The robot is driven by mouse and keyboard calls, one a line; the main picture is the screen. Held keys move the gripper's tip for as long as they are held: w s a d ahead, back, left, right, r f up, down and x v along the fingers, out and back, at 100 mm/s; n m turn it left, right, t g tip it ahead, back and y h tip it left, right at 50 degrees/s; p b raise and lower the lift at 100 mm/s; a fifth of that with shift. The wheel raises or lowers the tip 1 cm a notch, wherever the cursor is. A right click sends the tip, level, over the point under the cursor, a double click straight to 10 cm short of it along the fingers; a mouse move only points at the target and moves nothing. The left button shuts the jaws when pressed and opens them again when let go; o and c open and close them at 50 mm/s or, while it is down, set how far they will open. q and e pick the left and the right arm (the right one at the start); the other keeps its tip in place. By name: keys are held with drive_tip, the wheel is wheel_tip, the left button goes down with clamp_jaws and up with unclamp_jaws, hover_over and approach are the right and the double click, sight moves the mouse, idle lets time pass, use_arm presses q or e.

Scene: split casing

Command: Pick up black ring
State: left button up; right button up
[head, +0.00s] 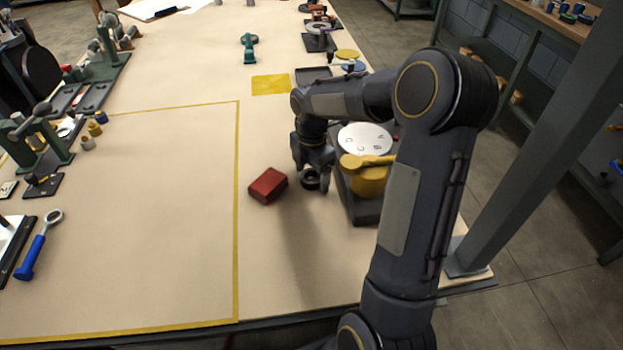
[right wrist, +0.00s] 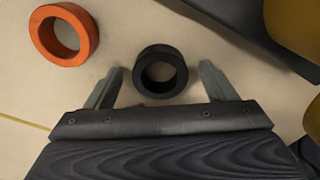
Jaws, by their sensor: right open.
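The black ring (right wrist: 144,84) lies on the tan bench top. In the right wrist view it sits between the tips of my right gripper (right wrist: 161,76), which is open, one finger on each side with a gap. In the head view the right gripper (head: 313,179) points down at the bench beside the dark tray, and the black ring (head: 311,184) shows partly under it. I cannot tell the height of the fingertips exactly. My left gripper is not in view.
An orange ring (right wrist: 40,37) lies left of the black ring. A red block (head: 267,186) is left of the gripper. A dark tray (head: 362,212) with a yellow part (head: 366,178) and a lettered white disc (head: 365,138) stands close on the right.

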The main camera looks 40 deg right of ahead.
drive_tip(key=c, duration=1.2)
drive_tip(key=shift+r, duration=0.1)
